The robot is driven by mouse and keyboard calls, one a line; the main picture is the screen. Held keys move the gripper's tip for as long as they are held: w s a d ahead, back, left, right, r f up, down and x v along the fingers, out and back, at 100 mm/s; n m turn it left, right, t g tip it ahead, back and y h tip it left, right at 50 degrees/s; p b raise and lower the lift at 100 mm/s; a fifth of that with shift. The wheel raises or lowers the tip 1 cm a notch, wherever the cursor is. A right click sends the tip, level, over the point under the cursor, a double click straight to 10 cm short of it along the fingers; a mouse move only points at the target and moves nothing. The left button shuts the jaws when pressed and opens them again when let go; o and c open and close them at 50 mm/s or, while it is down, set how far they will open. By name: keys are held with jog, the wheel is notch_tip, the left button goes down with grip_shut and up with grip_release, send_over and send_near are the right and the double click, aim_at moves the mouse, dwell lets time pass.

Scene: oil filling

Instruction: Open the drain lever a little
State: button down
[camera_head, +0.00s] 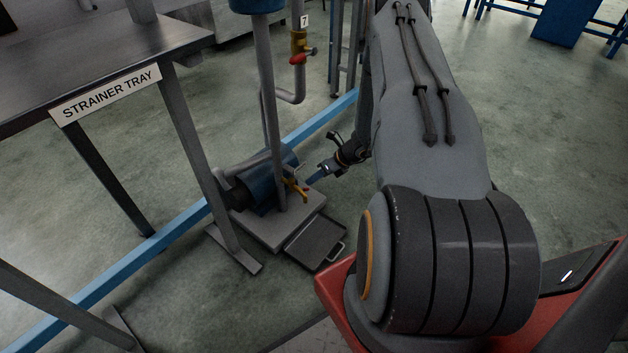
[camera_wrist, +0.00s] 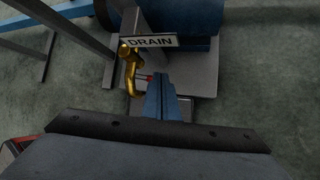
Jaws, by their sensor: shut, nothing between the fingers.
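The brass drain valve (camera_wrist: 130,66) sits under a white DRAIN label (camera_wrist: 151,42) in the wrist view. Its small red lever (camera_wrist: 144,77) points right, toward my fingertips. In the head view the yellow valve (camera_head: 296,189) is small, low on the front of the pump stand. My gripper (camera_wrist: 161,80) has its blue fingers shut and empty, just right of the lever's end. I cannot tell whether they touch it. In the head view my gripper (camera_head: 313,179) reaches in from the right, close to the valve.
A dark drip tray (camera_head: 316,241) with a handle lies on the floor before the grey pump base (camera_head: 270,232). A blue motor (camera_head: 262,190) is behind the valve. The strainer tray table (camera_head: 95,60) stands left. A red-handled valve (camera_head: 299,57) is on a pipe above.

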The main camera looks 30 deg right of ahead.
jog(key=s+d+r+p, duration=0.3)
jog(key=s+d+r, duration=0.2)
jog(key=d+r, duration=0.45)
jog(key=s+a+f+m+t+y+b, duration=0.1)
jog(key=s+a+f+y+b, duration=0.15)
jog(key=f+b, duration=0.4)
jog(key=s+a+f+m+t+y+b, duration=0.1)
jog(key=s+f+m+b, duration=0.1)
jog(key=s+f+b, duration=0.4)
jog(key=w+a+f+b, duration=0.1)
jog(key=w+a+b, duration=0.4)
jog(key=w, duration=0.6)
jog(key=shift+a+f+b, duration=0.35)
jog(key=shift+a+f, duration=0.05)
jog(key=shift+a, duration=0.35)
